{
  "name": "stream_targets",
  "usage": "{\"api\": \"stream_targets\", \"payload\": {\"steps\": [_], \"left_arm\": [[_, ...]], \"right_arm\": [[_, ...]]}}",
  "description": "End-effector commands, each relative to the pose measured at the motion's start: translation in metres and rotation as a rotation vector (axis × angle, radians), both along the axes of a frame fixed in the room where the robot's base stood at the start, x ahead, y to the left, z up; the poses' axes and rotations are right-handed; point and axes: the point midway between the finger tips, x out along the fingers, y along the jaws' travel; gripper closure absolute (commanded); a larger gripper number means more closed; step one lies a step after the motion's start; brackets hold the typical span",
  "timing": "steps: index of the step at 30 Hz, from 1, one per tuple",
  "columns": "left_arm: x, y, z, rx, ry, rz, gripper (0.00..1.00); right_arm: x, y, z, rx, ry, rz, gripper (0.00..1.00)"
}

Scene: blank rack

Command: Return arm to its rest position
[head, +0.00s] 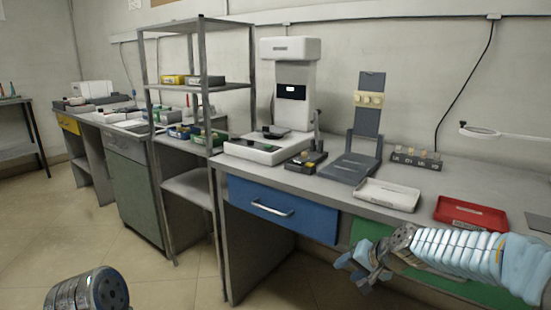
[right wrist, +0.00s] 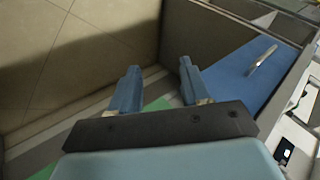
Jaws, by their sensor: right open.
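My right gripper (head: 362,268) is open and empty in front of the workbench, below the level of its top. Its arm comes in from the right in a pale blue ribbed sleeve. In the right wrist view the two blue fingers (right wrist: 158,90) stand apart with nothing between them. A dark round part of my own body shows at the bottom left of the head view. My left gripper does not show.
The workbench (head: 520,185) carries a white tray (head: 387,194), a red tray (head: 470,214) and a white machine (head: 290,85). A blue drawer (head: 282,208) is shut under it. A metal shelf rack (head: 202,120) stands left. Floor (head: 165,285) in front is clear.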

Motion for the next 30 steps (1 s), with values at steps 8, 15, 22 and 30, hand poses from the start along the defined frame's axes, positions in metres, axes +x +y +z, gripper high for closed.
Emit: {"api": "stream_targets", "payload": {"steps": [8,15,22,30], "left_arm": [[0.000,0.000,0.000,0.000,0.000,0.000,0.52],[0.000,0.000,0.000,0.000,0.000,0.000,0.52],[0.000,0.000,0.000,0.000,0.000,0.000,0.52],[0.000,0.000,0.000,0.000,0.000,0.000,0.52]], "right_arm": [[-0.077,0.031,-0.203,-0.132,0.205,0.108,0.53],[-0.198,0.062,-0.315,-0.173,0.337,0.259,0.53],[-0.272,0.080,-0.346,-0.157,0.390,0.346,0.53],[-0.280,0.082,-0.348,-0.155,0.391,0.355,0.53]]}}
